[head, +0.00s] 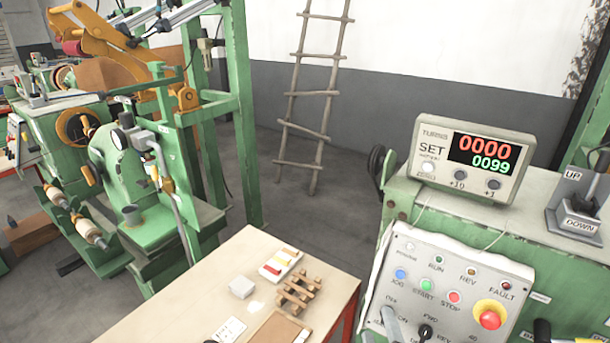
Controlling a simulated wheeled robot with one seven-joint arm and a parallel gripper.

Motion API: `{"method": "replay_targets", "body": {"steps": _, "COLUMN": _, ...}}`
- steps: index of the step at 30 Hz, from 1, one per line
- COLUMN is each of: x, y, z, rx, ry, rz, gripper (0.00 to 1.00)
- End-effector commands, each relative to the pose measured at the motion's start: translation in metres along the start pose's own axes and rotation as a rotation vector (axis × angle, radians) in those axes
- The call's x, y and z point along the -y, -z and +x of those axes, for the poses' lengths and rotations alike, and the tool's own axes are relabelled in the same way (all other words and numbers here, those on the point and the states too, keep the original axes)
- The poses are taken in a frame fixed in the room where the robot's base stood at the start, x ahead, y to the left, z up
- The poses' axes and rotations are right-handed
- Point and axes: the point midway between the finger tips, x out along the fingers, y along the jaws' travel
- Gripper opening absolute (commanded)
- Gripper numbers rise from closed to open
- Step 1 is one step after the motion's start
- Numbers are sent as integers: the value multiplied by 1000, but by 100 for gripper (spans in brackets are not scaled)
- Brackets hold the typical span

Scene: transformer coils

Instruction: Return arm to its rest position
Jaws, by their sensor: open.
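My arm and my gripper do not show in the head view, so their pose cannot be seen. A green machine (395,195) stands at the right, with a sloping control panel (455,262) on its front. The panel carries coloured buttons and a red emergency stop knob (490,317) on a yellow ring. A grey counter box (472,158) on top shows 0000 in red above 0099 in green.
Green machinery (150,215) fills the left. A wooden ladder (310,92) leans on the wall. Floor (325,225) shows between.

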Motion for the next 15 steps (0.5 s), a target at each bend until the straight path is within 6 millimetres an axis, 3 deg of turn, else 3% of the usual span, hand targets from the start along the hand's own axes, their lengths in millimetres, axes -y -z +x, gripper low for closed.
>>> {"method": "replay_targets", "body": {"steps": 6, "x": 8, "y": 3, "z": -58, "rx": -136, "ry": -11, "rz": 326, "gripper": 60}}
{"method": "replay_targets", "body": {"steps": 11, "x": 15, "y": -8, "z": -111, "rx": -195, "ry": -1, "rz": 545, "gripper": 60}}
{"method": "replay_targets", "body": {"steps": 15, "x": 18, "y": -24, "z": -165, "rx": -224, "ry": 9, "rz": 740, "gripper": 60}}
